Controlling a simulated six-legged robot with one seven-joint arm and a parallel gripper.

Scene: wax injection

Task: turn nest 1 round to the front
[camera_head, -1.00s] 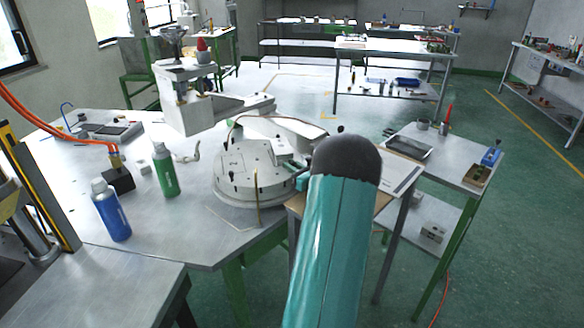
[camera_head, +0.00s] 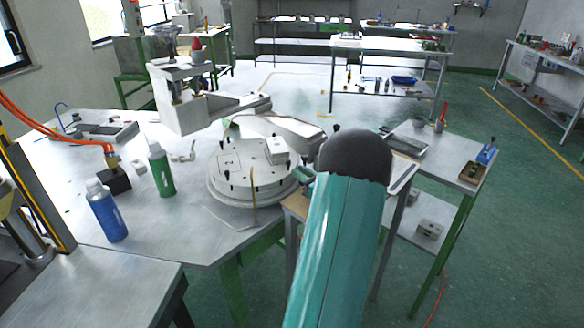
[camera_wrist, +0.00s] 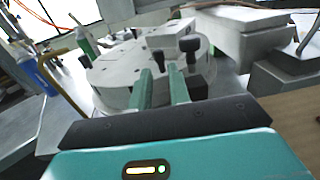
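The round light-grey turntable (camera_head: 235,177) stands on the near right corner of the metal bench. A white block (camera_head: 277,150), perhaps a nest, sits on its right side; no nest number is readable. The turntable fills the middle of the wrist view (camera_wrist: 112,75), with several black pegs and the white block (camera_wrist: 172,43) on top. My gripper (camera_wrist: 161,72) has its two green fingers at the turntable's near rim, with a gap between them. A black peg (camera_wrist: 158,61) shows between and just beyond the fingertips; contact cannot be told. In the head view my arm mostly hides the gripper.
A green bottle (camera_head: 160,170) and a blue bottle (camera_head: 107,212) stand left of the turntable. The grey injection machine (camera_head: 183,100) stands behind it, with a light arm-like part reaching right. A thin brass rod (camera_head: 253,194) rises at the front rim. A side table (camera_head: 455,160) is right.

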